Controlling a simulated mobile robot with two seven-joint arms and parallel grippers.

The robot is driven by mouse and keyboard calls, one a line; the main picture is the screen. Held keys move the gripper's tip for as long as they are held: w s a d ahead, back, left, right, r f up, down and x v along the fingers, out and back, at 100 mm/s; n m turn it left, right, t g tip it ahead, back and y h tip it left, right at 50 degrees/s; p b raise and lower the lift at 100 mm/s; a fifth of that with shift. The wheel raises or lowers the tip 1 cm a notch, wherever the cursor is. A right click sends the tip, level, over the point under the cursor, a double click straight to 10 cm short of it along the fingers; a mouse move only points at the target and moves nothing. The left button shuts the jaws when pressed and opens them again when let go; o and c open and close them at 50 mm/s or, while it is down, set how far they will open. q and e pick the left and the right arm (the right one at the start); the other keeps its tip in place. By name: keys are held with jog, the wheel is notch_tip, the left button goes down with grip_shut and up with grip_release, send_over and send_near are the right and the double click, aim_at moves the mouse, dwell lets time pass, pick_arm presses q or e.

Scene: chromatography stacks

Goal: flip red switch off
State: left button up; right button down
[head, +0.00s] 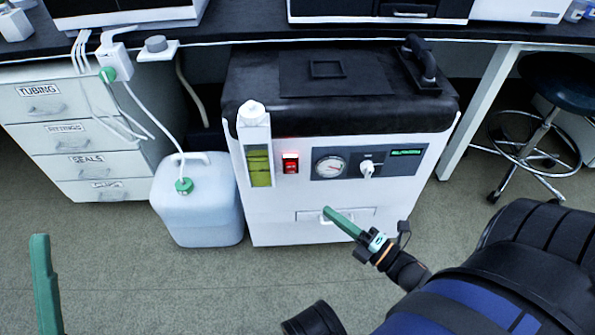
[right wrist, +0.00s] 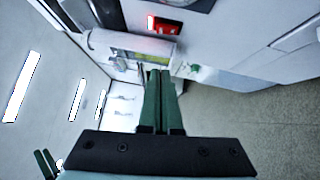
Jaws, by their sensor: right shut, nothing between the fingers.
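The red switch (head: 290,163) is on the white front panel of a black-topped unit (head: 262,217), between a level tube and a round gauge. It glows red. It also shows near the top of the right wrist view (right wrist: 166,26). My right gripper (head: 327,211) has its green fingers together and empty, below and to the right of the switch, in front of the panel's lower part. In the right wrist view the closed fingertips (right wrist: 160,74) are apart from the switch. My left gripper (head: 41,245) shows as a green finger at the lower left; its opening is unclear.
The level tube (head: 259,168) with yellow-green liquid is left of the switch; the gauge (head: 330,167) and a white knob (head: 367,168) are right. A white jug (head: 198,215) stands left of the unit, beside drawers (head: 85,165). A bench edge runs above. Floor in front is clear.

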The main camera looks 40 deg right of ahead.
jog(key=b, duration=0.2)
send_near(287, 167)
jog(key=w+a, duration=0.2)
jog(key=a, duration=0.2)
jog(key=w+d, duration=0.1)
jog(key=w+d+b, duration=0.1)
jog(key=w, duration=0.1)
jog(key=shift+w+d+r, duration=0.2)
jog(key=shift+d, duration=0.05)
jog(key=shift+w+d, duration=0.1)
jog(key=shift+r, duration=0.1)
